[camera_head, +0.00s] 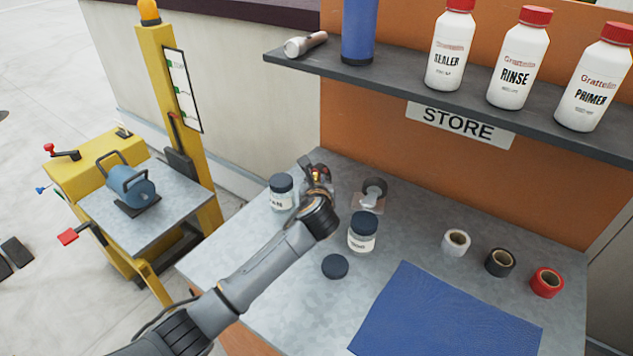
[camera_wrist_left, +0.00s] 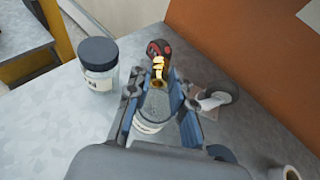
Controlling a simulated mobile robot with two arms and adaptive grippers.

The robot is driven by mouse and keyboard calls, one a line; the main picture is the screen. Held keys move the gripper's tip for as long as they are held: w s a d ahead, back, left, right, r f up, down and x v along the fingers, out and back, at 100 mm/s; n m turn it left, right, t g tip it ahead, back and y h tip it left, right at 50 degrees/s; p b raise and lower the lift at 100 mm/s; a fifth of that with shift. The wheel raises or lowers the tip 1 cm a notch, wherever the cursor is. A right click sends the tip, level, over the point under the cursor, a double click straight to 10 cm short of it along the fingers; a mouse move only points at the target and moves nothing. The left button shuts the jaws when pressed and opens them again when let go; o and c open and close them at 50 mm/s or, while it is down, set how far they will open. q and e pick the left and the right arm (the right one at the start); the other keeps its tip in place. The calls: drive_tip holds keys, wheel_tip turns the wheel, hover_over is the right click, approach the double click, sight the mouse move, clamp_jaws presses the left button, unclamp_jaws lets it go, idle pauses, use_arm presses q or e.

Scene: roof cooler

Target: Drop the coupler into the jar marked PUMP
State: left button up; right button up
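The coupler (camera_wrist_left: 158,70) is a small brass-coloured piece between the fingertips of my left gripper (camera_wrist_left: 157,82), which appears shut on it. In the head view, my left gripper (camera_head: 316,184) is at the back left of the metal table. In the wrist view, a jar with a pale label (camera_wrist_left: 149,127) shows between and below the fingers. Its label cannot be read and the gripper partly hides it. A lidded jar (camera_head: 282,194) marked with letters ending in AN stands to the left. Another dark-lidded jar (camera_head: 362,236) stands to the right. No PUMP label is readable. My right gripper is out of view.
A loose dark lid (camera_head: 335,266) lies in front of the jars. A red-and-black round item (camera_wrist_left: 158,47) and a grey caster (camera_head: 374,190) are behind. Tape rolls (camera_head: 500,262) and a blue mat (camera_head: 440,318) occupy the right side. A shelf (camera_head: 400,82) with bottles overhangs the back.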

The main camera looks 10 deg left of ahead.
use_arm(q)
drive_tip(key=o, duration=0.4)
drive_tip(key=shift+o, duration=0.2)
drive_tip(key=v, duration=1.2)
drive_tip(key=shift+s+a+f, duration=0.1)
drive_tip(key=shift+f, duration=0.05)
